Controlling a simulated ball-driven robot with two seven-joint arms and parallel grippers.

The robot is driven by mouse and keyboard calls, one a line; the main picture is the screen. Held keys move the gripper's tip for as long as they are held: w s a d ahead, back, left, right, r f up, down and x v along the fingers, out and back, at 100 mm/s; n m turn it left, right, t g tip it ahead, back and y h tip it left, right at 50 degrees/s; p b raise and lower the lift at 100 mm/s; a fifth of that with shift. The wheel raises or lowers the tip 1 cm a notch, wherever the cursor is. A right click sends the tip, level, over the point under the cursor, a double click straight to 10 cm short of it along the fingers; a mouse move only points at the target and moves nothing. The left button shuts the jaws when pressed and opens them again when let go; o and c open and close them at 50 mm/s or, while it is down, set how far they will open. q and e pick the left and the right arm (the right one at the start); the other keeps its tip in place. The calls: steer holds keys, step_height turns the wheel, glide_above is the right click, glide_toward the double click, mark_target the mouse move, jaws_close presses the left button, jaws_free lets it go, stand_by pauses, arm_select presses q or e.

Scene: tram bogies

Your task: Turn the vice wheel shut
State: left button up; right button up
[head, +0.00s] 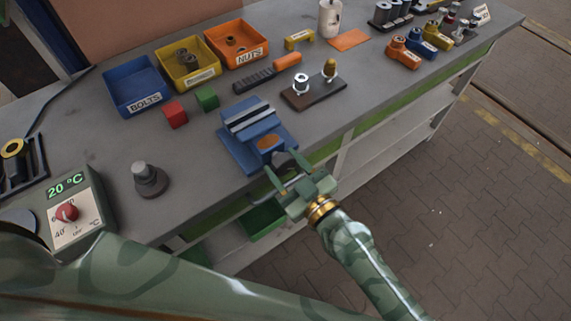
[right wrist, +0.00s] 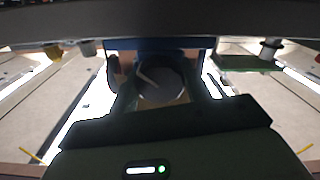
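The blue vice (head: 243,150) stands at the front edge of the grey bench, with pale jaw strips on top. A gap shows between its jaws. Its wheel is mostly hidden behind my right gripper; a bit of thin grey curved metal shows beside the fingers. My right gripper (head: 285,169) is at the vice's front end, its fingers spread apart. In the right wrist view, a dark round disc (right wrist: 160,88) with a pale line on it lies between the fingers, likely the wheel or its hub. I cannot tell whether the fingers touch it. My left gripper is out of view.
Left of the vice are a red cube (head: 175,114), a green cube (head: 207,98) and a grey knobbed cylinder (head: 149,181). A brown block with two fittings (head: 313,95) stands right of it. Bins (head: 137,86) line the back. Open floor lies right of the bench.

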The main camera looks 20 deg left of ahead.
steer(key=c, duration=0.4)
steer(key=shift+o, duration=0.2)
steer(key=shift+m, duration=0.4)
